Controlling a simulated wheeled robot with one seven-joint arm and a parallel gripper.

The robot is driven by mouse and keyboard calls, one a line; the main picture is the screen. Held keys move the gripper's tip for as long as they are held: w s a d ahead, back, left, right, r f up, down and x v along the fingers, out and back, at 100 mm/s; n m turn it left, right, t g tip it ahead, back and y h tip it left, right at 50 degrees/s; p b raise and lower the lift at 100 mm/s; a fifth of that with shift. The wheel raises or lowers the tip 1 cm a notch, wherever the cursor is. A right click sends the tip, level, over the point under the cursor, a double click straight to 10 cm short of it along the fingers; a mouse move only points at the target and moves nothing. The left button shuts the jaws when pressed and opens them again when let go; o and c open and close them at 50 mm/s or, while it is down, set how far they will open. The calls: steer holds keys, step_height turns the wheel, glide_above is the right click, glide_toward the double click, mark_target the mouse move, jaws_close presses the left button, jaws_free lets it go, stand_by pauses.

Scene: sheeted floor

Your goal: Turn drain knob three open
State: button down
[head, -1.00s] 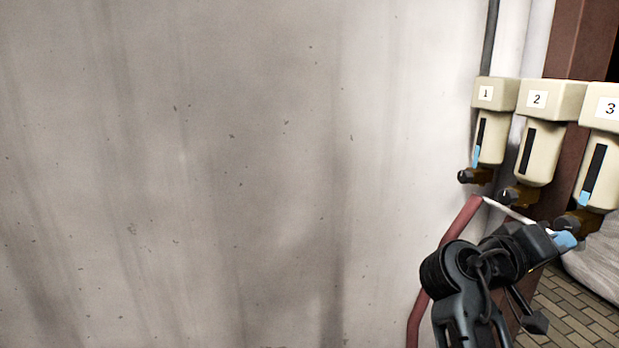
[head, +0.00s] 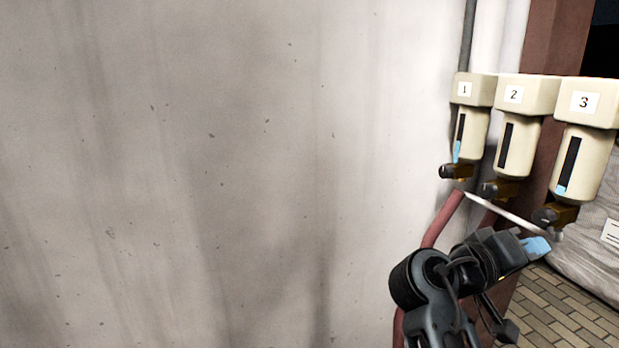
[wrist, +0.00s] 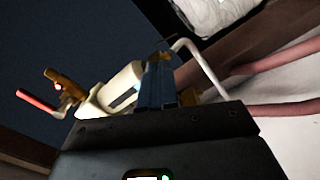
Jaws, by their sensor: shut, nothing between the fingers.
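Unit three (head: 590,150) is a cream bowl with a label "3" and a dark sight window, blue at its bottom. Its drain knob (head: 544,216) is a black end on a brass fitting under the bowl. My gripper (head: 537,247) has blue fingertips and is shut and empty, just below knob three in the head view; I cannot tell whether they touch. In the wrist view the blue fingers (wrist: 158,85) stand before a cream bowl (wrist: 122,84) with a dark window, brass beside them. Knob three's turn position is unclear.
Units one (head: 470,125) and two (head: 517,140) hang to the left, with similar knobs. A thin white pipe (head: 505,213) and a red pipe (head: 442,220) run close to my gripper. A stained wall (head: 200,170) fills the left. A pale wrapped bundle (head: 585,255) lies behind on the floor.

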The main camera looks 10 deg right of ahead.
steer(key=shift+s+a+r, duration=0.1)
steer(key=shift+s+a, duration=0.1)
steer(key=shift+a, duration=1.15)
